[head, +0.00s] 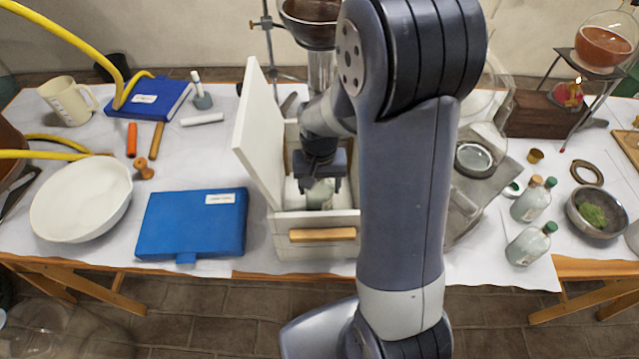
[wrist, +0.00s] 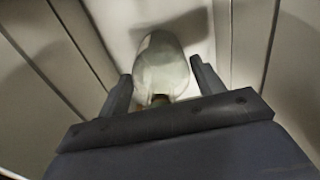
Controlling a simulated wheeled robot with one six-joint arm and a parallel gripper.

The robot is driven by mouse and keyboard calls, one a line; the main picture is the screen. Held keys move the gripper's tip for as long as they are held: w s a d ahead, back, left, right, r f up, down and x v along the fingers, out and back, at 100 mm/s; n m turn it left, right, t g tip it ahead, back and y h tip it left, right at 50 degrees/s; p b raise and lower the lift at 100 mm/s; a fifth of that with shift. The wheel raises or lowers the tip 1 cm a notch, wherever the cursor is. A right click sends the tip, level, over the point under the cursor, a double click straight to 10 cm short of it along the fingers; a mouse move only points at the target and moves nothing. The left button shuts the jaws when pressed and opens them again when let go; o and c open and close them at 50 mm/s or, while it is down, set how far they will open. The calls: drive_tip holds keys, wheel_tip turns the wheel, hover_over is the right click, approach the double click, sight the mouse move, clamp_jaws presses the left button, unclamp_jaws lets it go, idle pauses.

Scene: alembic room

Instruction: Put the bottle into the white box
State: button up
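The white box (head: 287,243) stands on the table with its lid (head: 262,125) raised on the left side. A pale glass bottle (head: 319,196) is inside the box. It also shows in the wrist view (wrist: 160,68), over the box's light floor. My gripper (head: 319,186) reaches down into the box at the bottle. In the wrist view its fingers (wrist: 163,82) are spread on either side of the bottle, with small gaps visible. The bottle's neck end is partly hidden by my gripper, and I cannot tell whether its base rests on the floor.
Two more bottles (head: 531,201) (head: 530,244) are on the right of the table, beside a bowl of green matter (head: 594,214). A blue case (head: 192,224) and a white bowl (head: 82,199) lie left of the box. A metal stand (head: 268,38) rises behind it.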

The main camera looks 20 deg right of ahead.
drive_tip(key=o, duration=0.4)
drive_tip(key=shift+c, duration=0.2)
wheel_tip(320, 180, up, 12)
drive_tip(key=shift+r, duration=0.2)
